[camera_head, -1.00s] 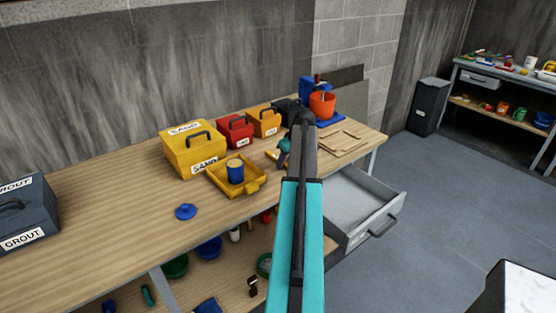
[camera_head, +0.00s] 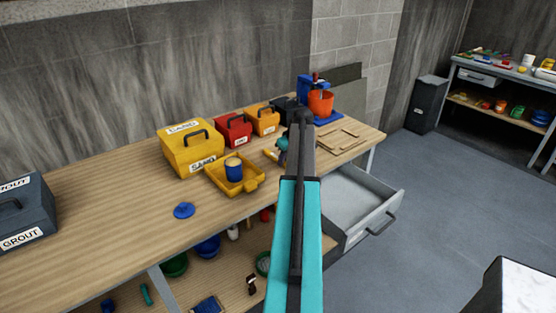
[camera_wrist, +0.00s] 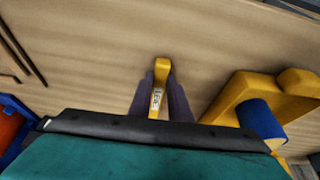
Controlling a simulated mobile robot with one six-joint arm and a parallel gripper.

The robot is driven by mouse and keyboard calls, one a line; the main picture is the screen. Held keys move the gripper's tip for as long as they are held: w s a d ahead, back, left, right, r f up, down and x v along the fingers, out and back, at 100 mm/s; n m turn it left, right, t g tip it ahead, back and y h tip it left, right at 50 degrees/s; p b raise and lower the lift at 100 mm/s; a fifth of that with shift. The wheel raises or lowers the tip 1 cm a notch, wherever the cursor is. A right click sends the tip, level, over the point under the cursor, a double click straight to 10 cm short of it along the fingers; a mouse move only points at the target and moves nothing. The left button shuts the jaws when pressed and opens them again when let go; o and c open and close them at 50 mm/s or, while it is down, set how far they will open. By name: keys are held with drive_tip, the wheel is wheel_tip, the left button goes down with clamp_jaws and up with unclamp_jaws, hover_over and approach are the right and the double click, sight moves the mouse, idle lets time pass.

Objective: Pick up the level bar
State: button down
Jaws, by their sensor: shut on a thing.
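The level bar (camera_wrist: 157,100) is a slim yellow piece with a small printed label. In the wrist view it stands between the two dark fingers of my gripper (camera_wrist: 160,92), which are shut on it over the wooden worktop. In the head view a bit of yellow, likely the bar (camera_head: 271,155), shows beside my gripper (camera_head: 282,156). My arm hides most of that area, and I cannot tell whether the bar is clear of the bench top.
Behind are a yellow sand box (camera_head: 190,150), a red box (camera_head: 234,130) and an orange bucket (camera_head: 320,103). A drawer (camera_head: 390,218) stands open at the right. Flat wooden pieces (camera_head: 345,135) lie nearby.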

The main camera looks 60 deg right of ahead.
drive_tip(key=shift+r, duration=0.15)
drive_tip(key=shift+r+b, duration=0.75)
drive_tip(key=shift+r, duration=0.55)
drive_tip(key=shift+s+a+r, duration=0.1)
drive_tip(key=shift+r, duration=0.2)
drive_tip(key=s+a+r+b, duration=0.1)
drive_tip(key=s+a+b, duration=0.3)
drive_tip(key=s+a, duration=0.4)
drive_tip(key=s, duration=0.5)
drive_tip(key=shift+a+r, duration=0.25)
drive_tip(key=shift+a, duration=0.15)
drive_tip(key=shift+r, duration=0.15)
